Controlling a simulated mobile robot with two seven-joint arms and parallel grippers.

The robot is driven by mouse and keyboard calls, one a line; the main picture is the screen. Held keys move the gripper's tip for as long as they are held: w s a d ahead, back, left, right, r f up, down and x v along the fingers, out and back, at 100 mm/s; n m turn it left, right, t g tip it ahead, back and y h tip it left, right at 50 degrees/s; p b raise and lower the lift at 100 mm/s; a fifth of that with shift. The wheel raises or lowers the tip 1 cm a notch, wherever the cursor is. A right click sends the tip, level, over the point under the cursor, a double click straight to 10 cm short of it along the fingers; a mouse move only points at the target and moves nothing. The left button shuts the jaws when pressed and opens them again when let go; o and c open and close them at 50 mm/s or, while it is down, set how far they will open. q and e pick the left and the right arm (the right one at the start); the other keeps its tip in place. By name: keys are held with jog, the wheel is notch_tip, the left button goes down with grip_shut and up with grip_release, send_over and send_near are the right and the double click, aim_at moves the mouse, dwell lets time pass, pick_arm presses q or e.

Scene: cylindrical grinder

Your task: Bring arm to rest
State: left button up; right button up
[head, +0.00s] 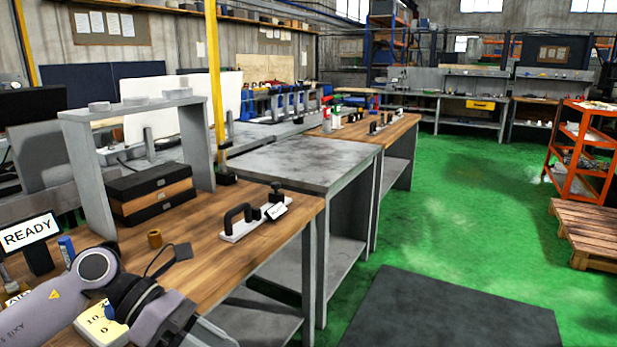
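My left arm (50,308), grey with a round joint cap and a yellow warning mark, comes in from the lower left over the front of the wooden bench. Its dark and grey end, with my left gripper (172,322), hangs near the bench's front edge at the bottom of the view. Its fingers cannot be made out, and I see nothing clearly held. My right arm and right gripper are not in view.
Green floor (460,220) lies open to the right.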

pick_arm(q)
jog(key=d+r+n+t+h, duration=0.2)
jog(key=d+n+t+h, duration=0.6)
jog(key=n, duration=0.5)
jog(key=a+f+n+t+y+p, duration=0.1)
jog(key=a+f+n+t+y, duration=0.45)
jog(key=n, duration=0.65)
jog(key=a+f+n+t+y+p, duration=0.1)
jog(key=a+f+n+t+y, duration=0.45)
jog(key=n, duration=0.55)
jog(key=s+a+f+n+g+y, duration=0.2)
jog(key=s+f+n, duration=0.3)
jog(key=f, duration=0.3)
jog(key=s+a+f+n+g+y, duration=0.1)
jog(key=s+f+n+g+y, duration=0.3)
jog(key=f, duration=0.5)
jog(key=s+n, duration=0.2)
jog(key=s, duration=0.1)
jog(key=shift+s+a+f+g, duration=0.2)
jog(key=shift+s+a+g, duration=0.1)
jog(key=shift+s+a, duration=0.1)
jog(key=shift+c, duration=1)
jog(key=shift+a, duration=0.1)
